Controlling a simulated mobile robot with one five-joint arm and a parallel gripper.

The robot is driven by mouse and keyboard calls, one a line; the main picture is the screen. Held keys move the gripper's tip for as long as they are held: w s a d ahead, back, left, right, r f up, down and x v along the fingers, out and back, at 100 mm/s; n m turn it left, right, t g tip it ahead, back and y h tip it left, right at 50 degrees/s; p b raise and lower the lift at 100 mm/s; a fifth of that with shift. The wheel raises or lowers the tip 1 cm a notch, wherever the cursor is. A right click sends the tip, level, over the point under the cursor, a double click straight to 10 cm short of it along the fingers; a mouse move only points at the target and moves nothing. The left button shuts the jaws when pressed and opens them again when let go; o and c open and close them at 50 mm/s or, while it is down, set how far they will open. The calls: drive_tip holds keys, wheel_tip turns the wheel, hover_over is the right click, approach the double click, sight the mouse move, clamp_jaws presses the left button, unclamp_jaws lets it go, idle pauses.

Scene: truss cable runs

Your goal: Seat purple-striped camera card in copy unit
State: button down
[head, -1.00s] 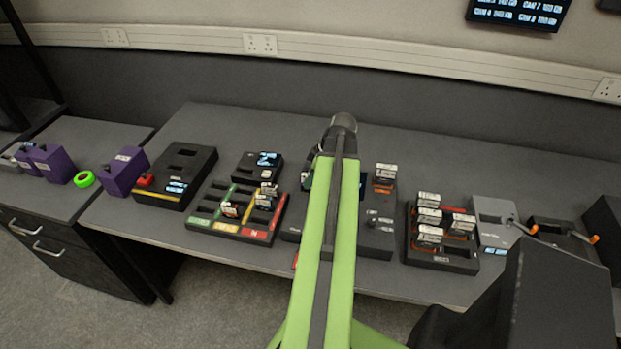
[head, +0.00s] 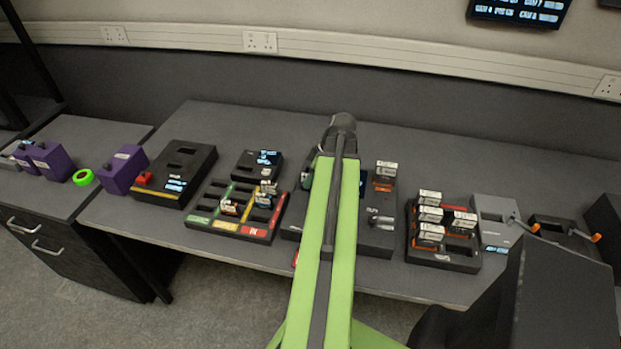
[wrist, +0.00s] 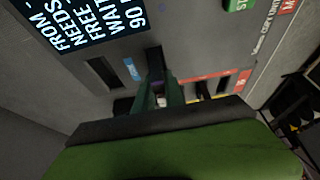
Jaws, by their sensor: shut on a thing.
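The copy unit (wrist: 190,50) fills most of the wrist view, with a lit screen (wrist: 75,22) and dark slots. In the head view the copy unit (head: 375,242) stands mid-bench, partly hidden behind my green arm. My gripper (wrist: 162,92) has its dark green fingers low over the unit, at the near end of a dark slot (wrist: 154,62). It is shut on a card (wrist: 160,101), of which only a small pale and purplish part shows between the fingers. Its stripe and how deep it sits cannot be made out. The arm hides the fingertips in the head view.
A colour-edged tray (head: 236,229) with cards stands left of the copy unit. A black rack (head: 442,262) with several orange-based cards is to its right. A black reader (head: 186,155), purple boxes (head: 124,168) and green tape (head: 84,177) are at the left. A grey device (head: 494,208) stands right.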

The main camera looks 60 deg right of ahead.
drive_tip(key=shift+f, duration=0.1)
idle(0.3)
drive_tip(key=shift+f+b, duration=0.25)
drive_tip(key=shift+b, duration=0.15)
drive_tip(key=c, duration=1.3)
unclamp_jaws()
drive_tip(key=shift+o, duration=1.4)
